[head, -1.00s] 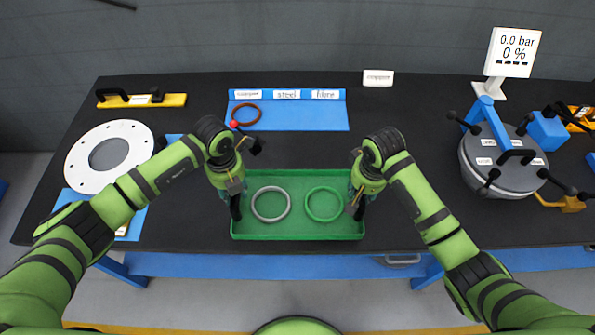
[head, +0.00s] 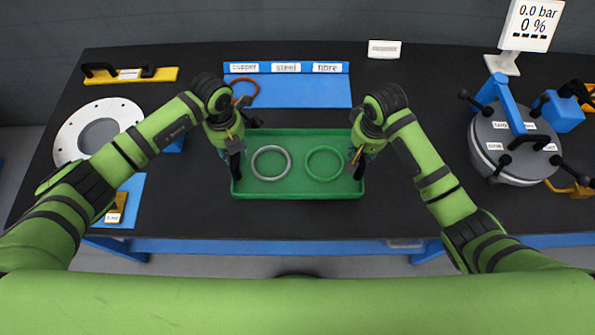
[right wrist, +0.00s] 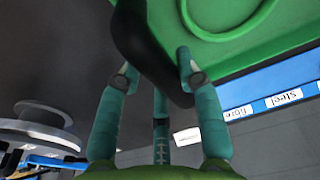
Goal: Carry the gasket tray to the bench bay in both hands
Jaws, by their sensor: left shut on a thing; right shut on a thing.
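The green gasket tray (head: 300,193) is over the middle of the dark bench, with a grey ring (head: 257,172) at left and a green ring (head: 325,177) at right in it. My left gripper (head: 234,166) is shut on the tray's left end. My right gripper (head: 357,160) is shut on its right end. In the right wrist view, a black handle (right wrist: 145,45) lies between the teal fingers of my right gripper (right wrist: 157,68), beside the green tray (right wrist: 240,50). I cannot tell if the tray touches the bench.
Behind the tray lies a blue mat (head: 300,92) labelled copper, steel and fibre, with a brown-red ring (head: 243,93) at its left. A white flange (head: 72,133) lies at left. A grey lidded vessel (head: 505,140) stands at right. The bench (head: 300,220) in front is clear.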

